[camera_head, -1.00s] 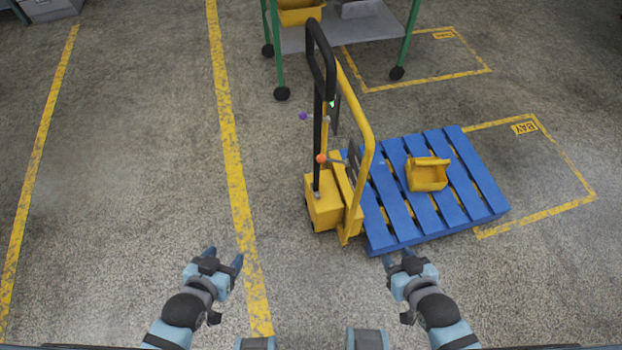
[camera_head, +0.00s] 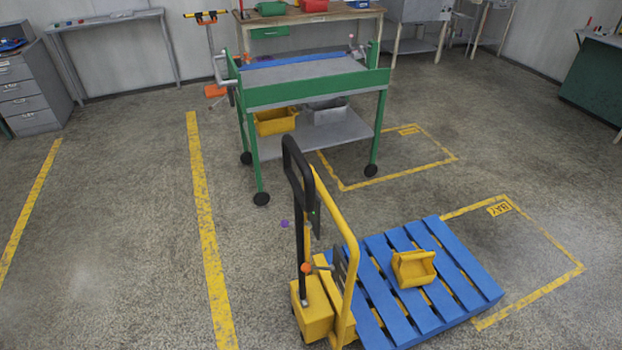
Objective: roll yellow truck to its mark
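The yellow truck (camera_head: 313,312) is a pallet truck with a black looped handle (camera_head: 297,165) and a yellow upright frame. It stands at the left end of a blue pallet (camera_head: 440,265); its forks are hidden, so I cannot tell how far they reach under. A yellow bin (camera_head: 414,268) sits on the pallet. A yellow floor outline with a BAY label (camera_head: 499,208) lies at the right, and the pallet's right part covers some of it. Neither of my grippers is in the view.
A green trolley (camera_head: 312,95) stands behind the truck, beside another yellow floor outline (camera_head: 390,175). A grey drawer cabinet (camera_head: 30,90) is at the far left and a workbench (camera_head: 320,14) at the back.

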